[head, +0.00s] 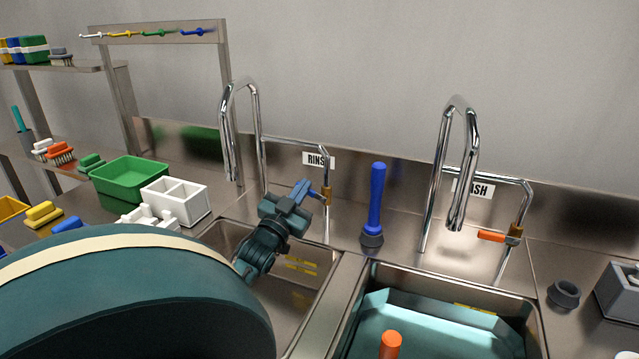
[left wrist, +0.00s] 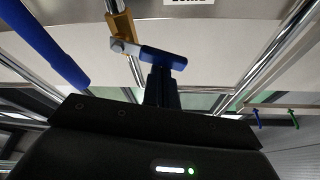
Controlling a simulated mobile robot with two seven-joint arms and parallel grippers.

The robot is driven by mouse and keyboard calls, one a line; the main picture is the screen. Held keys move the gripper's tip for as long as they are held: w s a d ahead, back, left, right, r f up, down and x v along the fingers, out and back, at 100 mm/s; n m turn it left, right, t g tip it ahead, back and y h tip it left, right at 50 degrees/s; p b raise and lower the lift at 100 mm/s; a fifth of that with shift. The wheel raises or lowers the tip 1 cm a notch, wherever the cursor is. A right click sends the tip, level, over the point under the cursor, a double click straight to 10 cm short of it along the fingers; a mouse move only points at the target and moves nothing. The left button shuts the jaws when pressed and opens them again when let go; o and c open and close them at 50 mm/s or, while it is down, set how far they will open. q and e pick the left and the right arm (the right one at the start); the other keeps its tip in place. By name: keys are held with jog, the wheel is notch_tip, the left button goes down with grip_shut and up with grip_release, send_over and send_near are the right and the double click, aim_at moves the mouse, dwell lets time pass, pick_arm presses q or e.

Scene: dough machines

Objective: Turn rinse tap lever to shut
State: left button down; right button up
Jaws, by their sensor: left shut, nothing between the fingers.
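The rinse tap (head: 227,130) is a tall chrome gooseneck over the left basin, with a side pipe beside a sign reading "RINS". A brass valve (head: 327,194) sits on that pipe, and its blue lever (head: 304,187) sticks out to the left. The left wrist view shows the blue lever (left wrist: 163,58) and brass valve (left wrist: 122,27) close up. My left gripper (head: 292,201) is shut and empty, its fingertips right at the lever's free end; the fingertips (left wrist: 162,80) partly meet the lever in the wrist view. I cannot tell whether they touch. My right gripper is out of view.
A blue-handled tool (head: 376,200) stands right of the rinse valve. The wash tap (head: 461,150) with an orange lever (head: 491,236) is further right, over a water-filled basin (head: 440,335). A green tub (head: 130,180) and white divided box (head: 176,200) stand left.

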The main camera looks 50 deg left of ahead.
pick_arm(q)
jog(key=shift+s+a+f+n, duration=0.2)
jog(key=shift+a+f+n, duration=0.15)
jog(key=shift+f, duration=0.35)
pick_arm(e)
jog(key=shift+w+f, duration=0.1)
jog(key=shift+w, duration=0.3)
pick_arm(q)
jog(key=shift+f, duration=0.2)
